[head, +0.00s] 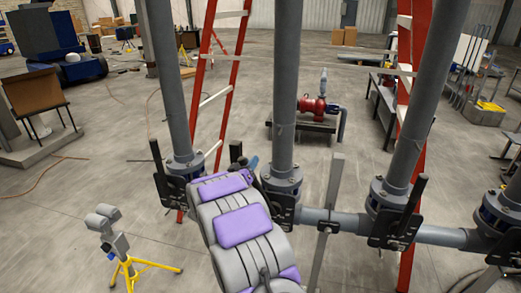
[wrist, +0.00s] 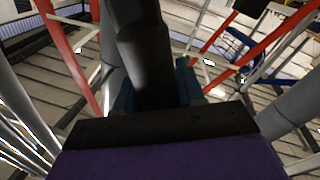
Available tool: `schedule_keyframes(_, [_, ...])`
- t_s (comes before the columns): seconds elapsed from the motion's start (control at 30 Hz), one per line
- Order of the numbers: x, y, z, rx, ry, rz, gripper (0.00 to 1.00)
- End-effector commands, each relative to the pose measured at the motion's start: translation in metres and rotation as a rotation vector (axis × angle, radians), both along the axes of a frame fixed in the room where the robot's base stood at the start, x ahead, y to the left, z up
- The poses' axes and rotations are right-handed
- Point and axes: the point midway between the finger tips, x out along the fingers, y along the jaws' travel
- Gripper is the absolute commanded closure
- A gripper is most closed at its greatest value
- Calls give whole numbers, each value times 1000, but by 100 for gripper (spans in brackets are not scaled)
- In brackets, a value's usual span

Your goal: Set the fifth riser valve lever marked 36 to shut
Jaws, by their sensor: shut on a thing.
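My gripper (head: 246,164) is at the end of my purple and grey arm, just left of the middle riser's valve (head: 283,187). A dark upright lever (head: 236,150) shows beside its tip, and my gripper is shut on it. In the wrist view, the dark lever (wrist: 147,50) rises in the middle, with blue parts on both sides. My arm hides the lower part of the lever. No marking 36 can be read in either view. Its exact angle is hard to tell.
Other risers stand left (head: 167,80) and right (head: 425,100), with black levers (head: 157,160) (head: 414,195) by their valves. A horizontal pipe (head: 345,222) joins the valves. Red ladders (head: 207,70) stand behind. A yellow tripod (head: 130,270) stands on the floor at left.

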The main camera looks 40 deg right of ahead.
Motion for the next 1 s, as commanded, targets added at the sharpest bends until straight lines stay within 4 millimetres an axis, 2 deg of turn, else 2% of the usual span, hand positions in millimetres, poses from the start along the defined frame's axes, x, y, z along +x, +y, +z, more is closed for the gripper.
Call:
schedule_keyframes(0.03, [4,7,-8,-8,40,2,100])
schedule_keyframes(0.27, [25,25,-27,-109,156,4,100])
schedule_keyframes(0.57, [52,49,-61,-254,317,5,100])
schedule_keyframes(0.87, [74,68,-109,-413,499,7,100])
schedule_keyframes(1.0, [83,76,-136,-496,594,7,100])
